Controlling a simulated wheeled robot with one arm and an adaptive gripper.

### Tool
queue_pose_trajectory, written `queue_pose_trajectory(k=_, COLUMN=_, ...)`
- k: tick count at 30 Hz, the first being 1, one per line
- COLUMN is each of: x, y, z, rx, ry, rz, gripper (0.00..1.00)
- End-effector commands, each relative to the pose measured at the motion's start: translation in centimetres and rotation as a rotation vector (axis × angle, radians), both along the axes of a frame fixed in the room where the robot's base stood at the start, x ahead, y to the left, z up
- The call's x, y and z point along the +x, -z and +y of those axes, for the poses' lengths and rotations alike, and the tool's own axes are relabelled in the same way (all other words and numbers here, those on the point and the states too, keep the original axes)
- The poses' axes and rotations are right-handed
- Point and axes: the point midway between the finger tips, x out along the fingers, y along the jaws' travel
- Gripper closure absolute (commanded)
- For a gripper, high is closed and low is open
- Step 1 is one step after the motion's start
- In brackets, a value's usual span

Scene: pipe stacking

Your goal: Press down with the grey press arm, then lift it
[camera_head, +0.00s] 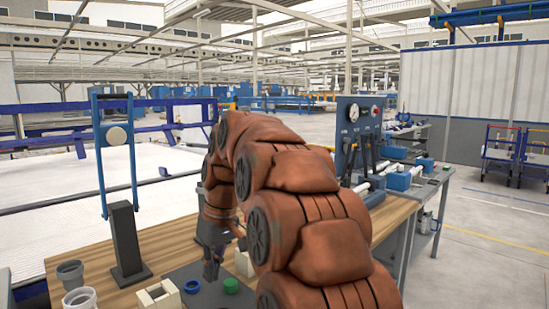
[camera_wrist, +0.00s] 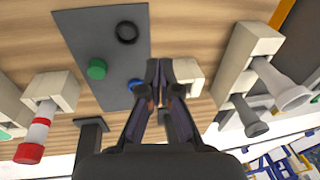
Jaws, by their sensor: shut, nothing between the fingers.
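A dark grey upright post (camera_head: 125,238) stands on the wooden bench at the left of the head view. I cannot tell for sure which part is the grey press arm. My gripper (camera_head: 211,277) points down over the dark mat (camera_head: 215,300), to the right of the post and apart from it. In the wrist view my gripper (camera_wrist: 160,64) has its fingertips together with nothing between them. A dark post (camera_wrist: 90,132) shows at lower left there.
On the mat lie a green cap (camera_wrist: 97,68), a black ring (camera_wrist: 127,32) and a blue ring (camera_wrist: 135,86). Pale blocks hold a red-and-white pipe (camera_wrist: 38,132) and grey pipes (camera_wrist: 280,86). Grey fittings (camera_head: 79,298) stand at the bench's left. A blue panel (camera_head: 358,135) stands at right.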

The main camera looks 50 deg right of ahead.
Motion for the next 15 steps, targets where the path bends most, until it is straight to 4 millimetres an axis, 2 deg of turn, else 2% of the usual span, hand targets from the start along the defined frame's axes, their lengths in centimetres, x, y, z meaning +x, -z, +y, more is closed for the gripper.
queue_pose_trajectory(k=1, x=1.0, y=-3.2, z=-1.8, rx=-0.004, ry=0.011, rz=-0.027, gripper=1.00)
queue_pose_trajectory(k=3, x=1.8, y=-6.0, z=-4.0, rx=-0.010, ry=0.016, rz=-0.060, gripper=1.00)
queue_pose_trajectory(k=9, x=3.3, y=-13.9, z=-10.6, rx=-0.043, ry=0.034, rz=-0.152, gripper=1.00)
queue_pose_trajectory(k=15, x=3.1, y=-20.9, z=-17.2, rx=-0.092, ry=0.055, rz=-0.229, gripper=1.00)
